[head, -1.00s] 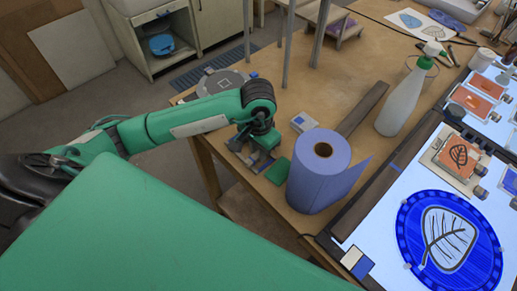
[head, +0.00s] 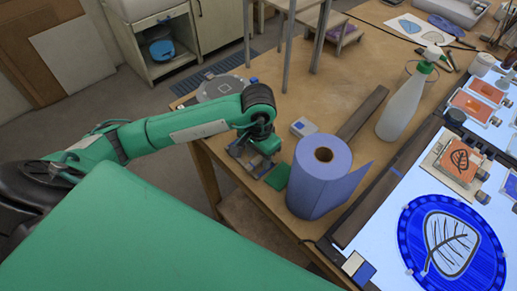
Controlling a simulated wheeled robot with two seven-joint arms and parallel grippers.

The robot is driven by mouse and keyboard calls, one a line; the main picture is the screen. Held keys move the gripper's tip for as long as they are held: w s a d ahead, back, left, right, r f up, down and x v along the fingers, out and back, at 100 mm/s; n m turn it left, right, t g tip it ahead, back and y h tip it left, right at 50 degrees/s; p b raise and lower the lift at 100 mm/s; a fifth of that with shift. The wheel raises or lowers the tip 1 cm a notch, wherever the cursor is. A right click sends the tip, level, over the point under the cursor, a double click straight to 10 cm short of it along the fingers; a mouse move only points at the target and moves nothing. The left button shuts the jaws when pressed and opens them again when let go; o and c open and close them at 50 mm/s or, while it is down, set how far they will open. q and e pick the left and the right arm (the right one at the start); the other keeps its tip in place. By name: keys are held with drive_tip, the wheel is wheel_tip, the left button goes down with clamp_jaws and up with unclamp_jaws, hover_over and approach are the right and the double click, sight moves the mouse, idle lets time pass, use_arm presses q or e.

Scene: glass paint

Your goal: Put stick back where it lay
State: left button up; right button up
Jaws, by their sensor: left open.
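My left gripper (head: 250,160) is open at the left edge of the wooden table, pointing down beside a small green block (head: 278,176). I see nothing held in it, though its fingertips are small and partly hidden by the wrist. A dark flat wooden strip (head: 362,112) lies on the table behind the blue paper roll (head: 320,182), to the right of the gripper and apart from it. I cannot tell whether this strip is the stick. My right gripper is not in view.
A spray bottle (head: 402,105) stands right of the strip. A small white-and-blue box (head: 304,127) sits behind the roll. At the right, a lit panel (head: 385,220) bears a round blue glass piece with a leaf (head: 450,240).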

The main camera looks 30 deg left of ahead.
use_arm(q)
drive_tip(key=shift+r, duration=0.6)
wheel_tip(320, 180, up, 12)
drive_tip(key=b, duration=0.3)
drive_tip(key=shift+r, duration=0.25)
